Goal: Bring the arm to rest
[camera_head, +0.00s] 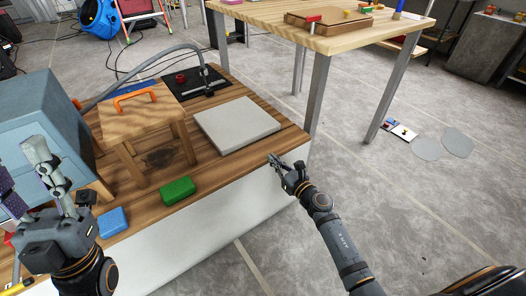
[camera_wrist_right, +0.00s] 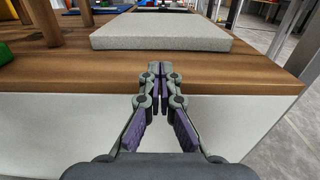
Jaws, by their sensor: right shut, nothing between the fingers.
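My right gripper (camera_head: 273,160) is at the front right edge of the low wooden table (camera_head: 225,178) in the head view. In the right wrist view its fingertips (camera_wrist_right: 160,72) meet, with nothing between them, in front of the table's edge. A flat grey slab (camera_head: 237,124) lies on the table just beyond it, apart from the fingers. My left gripper (camera_head: 52,172) is raised at the lower left, in front of a blue-grey cabinet; I cannot tell whether its fingers are open or shut.
A green block (camera_head: 178,190) and a blue block (camera_head: 112,221) lie near the table's front edge. A wooden stool (camera_head: 142,115) with an orange handle stands behind them. A taller table (camera_head: 345,40) stands behind right. The floor on the right is mostly clear.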

